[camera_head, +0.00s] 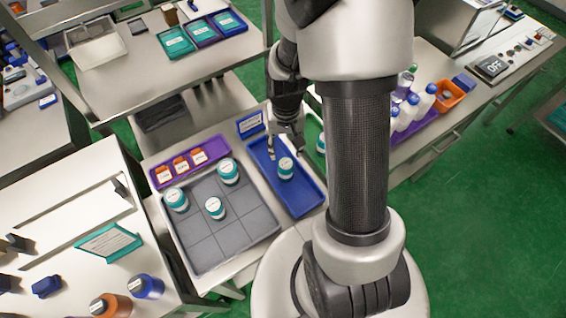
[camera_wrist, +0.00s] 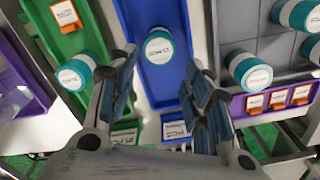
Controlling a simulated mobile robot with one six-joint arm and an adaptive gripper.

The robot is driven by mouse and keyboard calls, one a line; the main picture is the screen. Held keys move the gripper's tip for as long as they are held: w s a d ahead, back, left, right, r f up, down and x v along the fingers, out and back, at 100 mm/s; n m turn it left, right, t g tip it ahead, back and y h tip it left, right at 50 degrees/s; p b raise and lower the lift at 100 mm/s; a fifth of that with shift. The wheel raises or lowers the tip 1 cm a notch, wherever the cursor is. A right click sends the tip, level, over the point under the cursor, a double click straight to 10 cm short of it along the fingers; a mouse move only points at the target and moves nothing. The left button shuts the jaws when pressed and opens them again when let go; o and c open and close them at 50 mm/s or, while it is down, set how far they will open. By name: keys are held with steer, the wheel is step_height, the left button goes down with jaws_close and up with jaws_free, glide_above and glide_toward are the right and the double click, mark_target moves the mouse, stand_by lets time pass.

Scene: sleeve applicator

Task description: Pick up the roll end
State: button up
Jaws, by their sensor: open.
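A teal-and-white round piece (camera_head: 286,168), like a short roll, stands in the blue tray (camera_head: 302,203). It also shows in the wrist view (camera_wrist: 159,46), white top with a small label I cannot read surely. My gripper (camera_head: 287,148) is open and empty above the far part of this tray. In the wrist view my fingers (camera_wrist: 160,75) spread on either side, with the piece just beyond and between their tips, apart from them. Similar pieces stand on the grey grid tray (camera_head: 238,242) and in the green tray (camera_wrist: 78,40). I cannot tell which one is named the roll end.
A purple tray (camera_head: 160,186) with orange labelled cards lies left of the blue tray. A small blue label stand (camera_head: 250,123) is at the blue tray's far end. White bottles and an orange bin (camera_head: 449,96) stand to the right, beyond my arm.

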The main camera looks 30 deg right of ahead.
mark_target(286, 169)
step_height(286, 169, down, 14)
steer(key=b, duration=0.3)
steer(key=shift+d+r+b, duration=0.1)
steer(key=shift+r+b, duration=0.15)
steer(key=shift+b, duration=0.1)
steer(key=shift+c, duration=0.6)
steer(key=c, duration=0.6)
steer(key=shift+r, duration=0.15)
